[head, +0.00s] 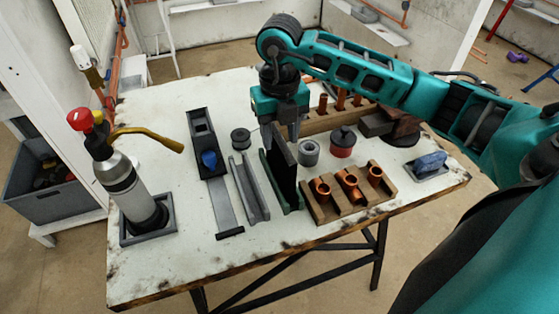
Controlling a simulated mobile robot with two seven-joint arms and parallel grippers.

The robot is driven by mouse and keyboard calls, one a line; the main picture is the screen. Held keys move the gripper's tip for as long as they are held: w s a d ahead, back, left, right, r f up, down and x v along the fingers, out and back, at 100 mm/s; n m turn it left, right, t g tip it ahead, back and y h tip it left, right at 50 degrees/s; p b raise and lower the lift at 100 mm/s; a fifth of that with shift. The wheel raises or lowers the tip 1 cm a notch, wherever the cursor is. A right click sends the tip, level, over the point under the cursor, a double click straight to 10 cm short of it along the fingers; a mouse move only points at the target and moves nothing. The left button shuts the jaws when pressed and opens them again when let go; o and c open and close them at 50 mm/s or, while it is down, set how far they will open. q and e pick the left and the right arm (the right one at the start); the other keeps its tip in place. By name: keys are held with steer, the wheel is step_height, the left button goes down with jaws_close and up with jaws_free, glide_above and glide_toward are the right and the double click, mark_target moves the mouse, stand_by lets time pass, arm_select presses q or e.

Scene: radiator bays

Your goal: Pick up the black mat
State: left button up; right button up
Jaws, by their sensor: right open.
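The black mat (285,174) is a thin dark sheet standing on edge in a narrow green holder (267,178) near the middle of the table. My right gripper (281,135) points straight down over the far end of the mat's upper edge. Its jaws are open, with the fingertips close to the top of the mat. Whether they touch it I cannot tell, and the gripper hides part of the mat's far end. My left gripper is not in view.
A grey channel (250,187) lies left of the holder. A wooden block with copper fittings (348,195) is on its right. A torch bottle (127,185) stands at the table's left. The white tabletop (180,262) is bare at the front left.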

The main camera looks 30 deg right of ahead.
mark_target(280, 155)
steer(key=f, duration=0.4)
steer(key=shift+s+a+f, duration=0.2)
steer(key=shift+s+a, duration=0.05)
steer(key=shift+s, duration=0.1)
steer(key=shift+f, duration=0.5)
jaws_close()
